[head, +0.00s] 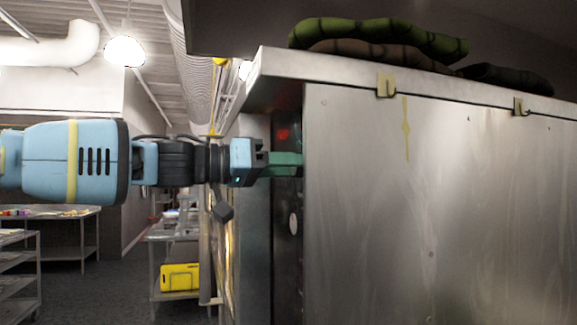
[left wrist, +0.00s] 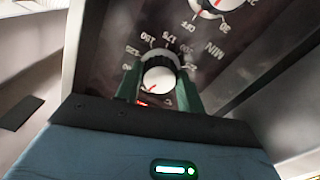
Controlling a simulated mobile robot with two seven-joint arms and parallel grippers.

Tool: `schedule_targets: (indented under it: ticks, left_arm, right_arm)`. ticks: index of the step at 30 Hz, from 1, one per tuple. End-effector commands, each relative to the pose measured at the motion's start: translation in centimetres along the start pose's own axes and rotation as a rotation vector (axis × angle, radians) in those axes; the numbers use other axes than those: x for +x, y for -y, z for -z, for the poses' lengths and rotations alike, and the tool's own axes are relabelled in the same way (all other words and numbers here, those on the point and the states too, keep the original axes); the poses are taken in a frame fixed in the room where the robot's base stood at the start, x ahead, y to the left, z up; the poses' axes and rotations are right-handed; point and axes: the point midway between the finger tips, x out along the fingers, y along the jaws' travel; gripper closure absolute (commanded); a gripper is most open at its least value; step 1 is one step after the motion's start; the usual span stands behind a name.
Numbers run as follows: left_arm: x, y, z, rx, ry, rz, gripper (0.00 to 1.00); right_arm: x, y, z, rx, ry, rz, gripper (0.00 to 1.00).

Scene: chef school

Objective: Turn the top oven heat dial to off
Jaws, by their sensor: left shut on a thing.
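The top oven heat dial (left wrist: 158,76) is a white-faced round knob on a dark panel, with numbers such as 150 and 175 printed around it. It sits between the two green fingers of my left gripper (left wrist: 159,88), which is shut on it. A short red mark shows on the dial face, but I cannot tell clearly which number it points to. In the head view my left gripper (head: 286,162) reaches from the left to the oven's dark front panel (head: 284,195), and its fingers hide the dial there. My right gripper is not in view.
A second dial (left wrist: 211,4), marked MIN and OFF, is at the top edge of the wrist view. A lower white knob (head: 294,223) and a red light (head: 283,134) are on the panel. The oven's steel side (head: 440,210) fills the right. A cart (head: 175,237) stands behind.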

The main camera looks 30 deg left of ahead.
Motion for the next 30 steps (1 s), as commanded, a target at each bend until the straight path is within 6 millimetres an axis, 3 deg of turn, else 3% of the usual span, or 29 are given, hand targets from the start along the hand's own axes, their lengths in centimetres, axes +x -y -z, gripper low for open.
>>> schedule_targets:
  ticks: [12, 30]
  left_arm:
    - [-0.03, -0.07, 0.09, -0.24, -0.002, 0.0, 0.84]
    - [-0.04, -0.09, 0.11, -0.294, -0.002, 0.0, 0.84]
  right_arm:
    - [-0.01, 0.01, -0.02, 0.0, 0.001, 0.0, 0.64]
    - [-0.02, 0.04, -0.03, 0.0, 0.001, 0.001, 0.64]
